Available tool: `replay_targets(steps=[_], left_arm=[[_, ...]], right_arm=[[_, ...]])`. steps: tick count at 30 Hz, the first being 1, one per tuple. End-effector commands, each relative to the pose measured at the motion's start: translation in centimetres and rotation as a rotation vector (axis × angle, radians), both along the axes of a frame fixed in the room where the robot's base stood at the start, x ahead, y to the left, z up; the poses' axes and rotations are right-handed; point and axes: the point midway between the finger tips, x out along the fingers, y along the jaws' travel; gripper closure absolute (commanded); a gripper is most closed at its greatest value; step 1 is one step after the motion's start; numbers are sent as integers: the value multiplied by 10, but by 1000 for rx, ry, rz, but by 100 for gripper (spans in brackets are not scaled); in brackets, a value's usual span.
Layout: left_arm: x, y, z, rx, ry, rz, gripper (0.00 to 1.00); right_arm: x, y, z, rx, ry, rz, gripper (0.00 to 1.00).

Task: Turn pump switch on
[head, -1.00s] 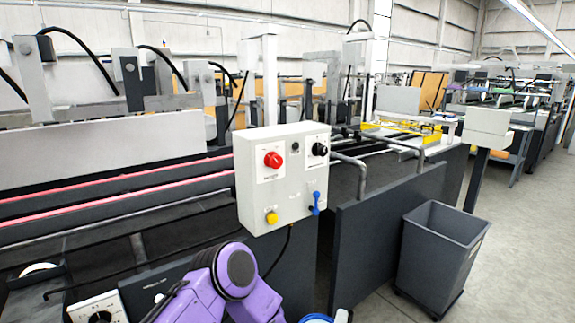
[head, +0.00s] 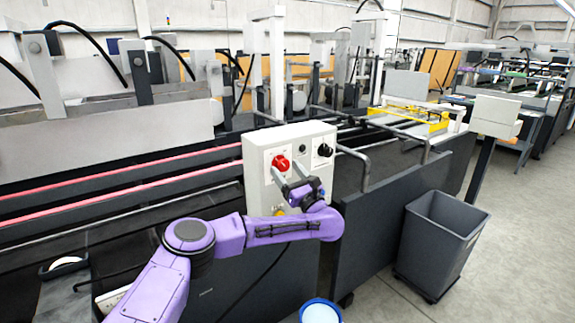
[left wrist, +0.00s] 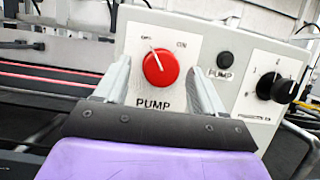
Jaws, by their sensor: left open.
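The pump switch is a red round knob (left wrist: 160,68) on a white plate labelled PUMP, with OFF at upper left and ON at upper right. Its white pointer line tilts toward OFF. In the head view the red knob (head: 281,162) is on the front of the light grey control box (head: 259,190). My left gripper (left wrist: 162,85) is open, its two fingers to the left and right of the knob in the wrist view. I cannot tell whether they touch it. In the head view the left gripper (head: 290,178) is at the box front, just below the knob. My right gripper is not in view.
A black selector knob (head: 324,150) and a small black button (left wrist: 224,59) are right of the pump switch. A yellow knob (head: 279,211) is low on the box, partly hidden by my arm. A grey bin (head: 440,240) stands on the floor at right.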

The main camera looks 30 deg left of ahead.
Motion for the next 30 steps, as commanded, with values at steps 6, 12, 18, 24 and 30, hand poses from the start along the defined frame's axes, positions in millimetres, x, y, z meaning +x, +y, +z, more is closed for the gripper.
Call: replay_targets(steps=[6,12,18,24,30], left_arm=[[2,4,1,1,2,-1,31],[2,4,1,1,2,-1,63],[2,4,1,1,2,-1,86],[2,4,0,12,29,-1,86],[0,5,0,51,121,-1,86]], right_arm=[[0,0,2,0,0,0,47],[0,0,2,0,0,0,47],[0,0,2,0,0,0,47],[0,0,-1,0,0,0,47],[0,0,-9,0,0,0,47]])
